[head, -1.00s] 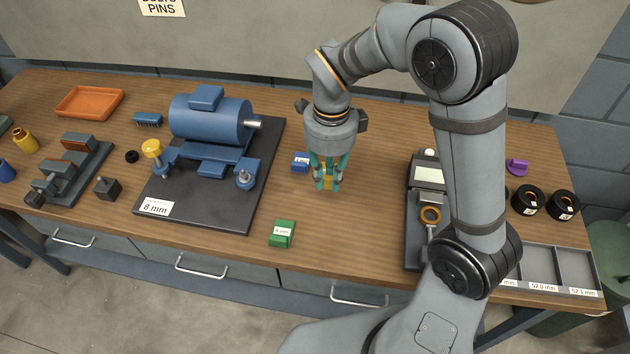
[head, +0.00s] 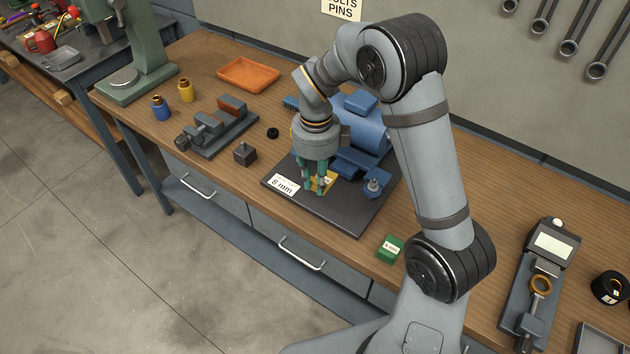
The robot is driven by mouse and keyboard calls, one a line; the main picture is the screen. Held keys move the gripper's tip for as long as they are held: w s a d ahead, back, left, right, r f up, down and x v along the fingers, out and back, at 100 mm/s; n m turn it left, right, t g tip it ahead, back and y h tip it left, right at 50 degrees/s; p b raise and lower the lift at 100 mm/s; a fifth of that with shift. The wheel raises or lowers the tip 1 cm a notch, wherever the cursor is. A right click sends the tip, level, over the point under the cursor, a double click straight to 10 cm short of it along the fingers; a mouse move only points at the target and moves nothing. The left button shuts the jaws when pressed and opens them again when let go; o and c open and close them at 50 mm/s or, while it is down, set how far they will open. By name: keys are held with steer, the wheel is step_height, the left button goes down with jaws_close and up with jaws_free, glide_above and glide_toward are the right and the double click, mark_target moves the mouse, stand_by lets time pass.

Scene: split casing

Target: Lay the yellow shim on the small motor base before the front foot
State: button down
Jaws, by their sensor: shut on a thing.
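My gripper (head: 314,187) is shut on the yellow shim (head: 329,181), which shows between and beside the fingertips. It hangs over the front left part of the dark motor base (head: 340,214), behind the white 8 mm label (head: 284,184). I cannot tell whether the shim touches the base. The blue motor (head: 362,130) stands on the base behind my gripper. A blue foot (head: 374,187) with a bolt shows at its right end. The other foot and its yellow-topped bolt are hidden behind my gripper.
A green block (head: 390,248) lies right of the base. A small dark block (head: 245,154), a black ring (head: 272,133) and a grey vice-like fixture (head: 215,126) stand to the left. An orange tray (head: 248,74) lies at the back. A gauge stand (head: 540,285) is at right.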

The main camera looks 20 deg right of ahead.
steer(key=shift+s+d+f+b, duration=0.1)
steer(key=shift+d+f+b, duration=0.1)
steer(key=shift+f+b, duration=0.45)
steer(key=shift+a+f+b, duration=0.1)
steer(key=shift+f+b, duration=0.65)
steer(key=shift+f, duration=1.55)
steer(key=shift+f+b, duration=0.4)
steer(key=shift+b, duration=0.6)
steer(key=c, duration=1.5)
jaws_free()
steer(key=shift+r, duration=0.1)
steer(key=shift+r+p, duration=2.45)
steer(key=shift+r, duration=1.5)
